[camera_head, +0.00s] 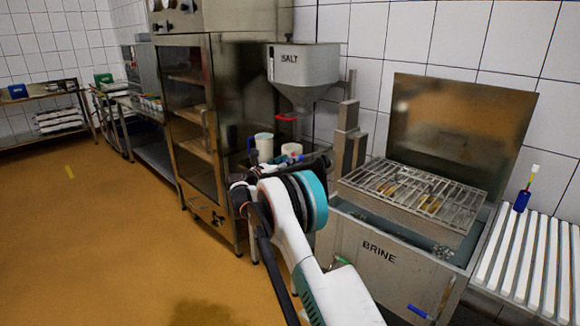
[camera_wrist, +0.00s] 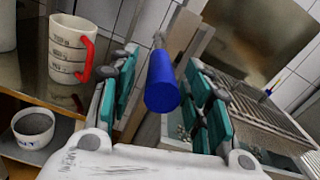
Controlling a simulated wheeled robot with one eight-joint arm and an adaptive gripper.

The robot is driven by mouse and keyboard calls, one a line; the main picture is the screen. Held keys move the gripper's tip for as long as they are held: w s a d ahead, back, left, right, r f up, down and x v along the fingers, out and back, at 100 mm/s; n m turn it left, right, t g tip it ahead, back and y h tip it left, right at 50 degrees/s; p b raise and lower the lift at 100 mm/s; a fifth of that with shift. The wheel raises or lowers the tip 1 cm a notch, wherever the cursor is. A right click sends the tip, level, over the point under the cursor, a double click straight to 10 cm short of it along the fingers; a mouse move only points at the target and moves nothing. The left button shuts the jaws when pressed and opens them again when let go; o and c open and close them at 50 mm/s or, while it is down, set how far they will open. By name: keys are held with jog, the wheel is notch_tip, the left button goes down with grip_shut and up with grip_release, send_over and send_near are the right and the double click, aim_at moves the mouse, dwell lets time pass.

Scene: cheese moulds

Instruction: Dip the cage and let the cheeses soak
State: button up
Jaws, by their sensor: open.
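The brine tank (camera_head: 405,275), marked BRINE, stands at the right with its metal lid (camera_head: 460,125) raised. The barred cage (camera_head: 412,190) sits level at the tank's top, with yellowish cheeses (camera_head: 430,204) partly visible through its bars. Greenish brine (camera_head: 372,224) shows around it. In the wrist view, a blue handle (camera_wrist: 162,82) on a metal rod stands between the spread teal fingers of my open gripper (camera_wrist: 165,88). Whether either finger touches it, I cannot tell. In the head view, my arm mostly hides the gripper and the handle.
A grey salt hopper (camera_head: 303,68) hangs above a shelf by the glass-fronted cabinet (camera_head: 195,125). A white jug with a red handle (camera_wrist: 75,52) and a small bowl (camera_wrist: 33,128) are left of my gripper. A white slatted rack (camera_head: 525,262) is right of the tank.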

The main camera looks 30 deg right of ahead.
jog(key=shift+x, duration=0.8)
jog(key=shift+c, duration=0.6)
grip_shut()
jog(key=shift+r, duration=0.15)
